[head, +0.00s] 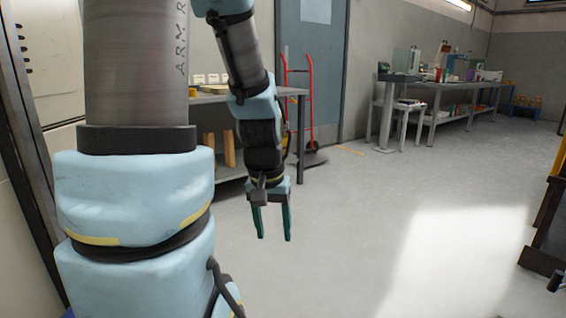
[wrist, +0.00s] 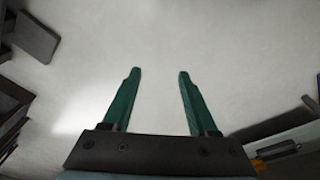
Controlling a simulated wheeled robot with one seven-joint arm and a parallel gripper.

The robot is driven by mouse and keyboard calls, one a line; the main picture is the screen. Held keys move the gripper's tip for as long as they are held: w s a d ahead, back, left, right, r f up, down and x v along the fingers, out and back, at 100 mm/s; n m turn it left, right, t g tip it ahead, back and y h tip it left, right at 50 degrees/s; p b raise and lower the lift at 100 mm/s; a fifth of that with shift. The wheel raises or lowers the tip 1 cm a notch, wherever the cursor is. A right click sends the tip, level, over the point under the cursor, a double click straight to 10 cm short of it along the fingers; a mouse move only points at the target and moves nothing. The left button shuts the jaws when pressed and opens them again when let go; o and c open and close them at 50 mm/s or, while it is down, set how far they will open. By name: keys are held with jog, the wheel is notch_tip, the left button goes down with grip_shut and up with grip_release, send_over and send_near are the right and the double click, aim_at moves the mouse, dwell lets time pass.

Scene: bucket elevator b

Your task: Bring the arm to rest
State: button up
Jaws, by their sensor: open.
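My gripper (head: 273,237) hangs at the end of my arm in the head view, pointing down over the grey floor. Its two green fingers are apart, with nothing between them. In the wrist view the gripper (wrist: 157,75) also shows open and empty, with only bare floor (wrist: 155,40) beyond the fingertips. My upper arm fills the left of the head view and hides what is behind it.
A grey workbench (head: 290,91) with a lower shelf stands behind my arm. A red hand truck (head: 310,95) leans near a blue-grey door (head: 330,60). A long cluttered table (head: 440,86) stands at the back right. Floor (head: 340,230) in the middle is clear.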

jog(key=s+a+n, duration=0.1)
jog(key=s+a, duration=0.1)
jog(key=a, duration=0.3)
notch_tip(320, 180, up, 26)
jog(key=p, duration=2.6)
jog(key=shift+w+y, duration=0.3)
jog(key=shift+w, duration=0.05)
jog(key=shift+d+f, duration=0.1)
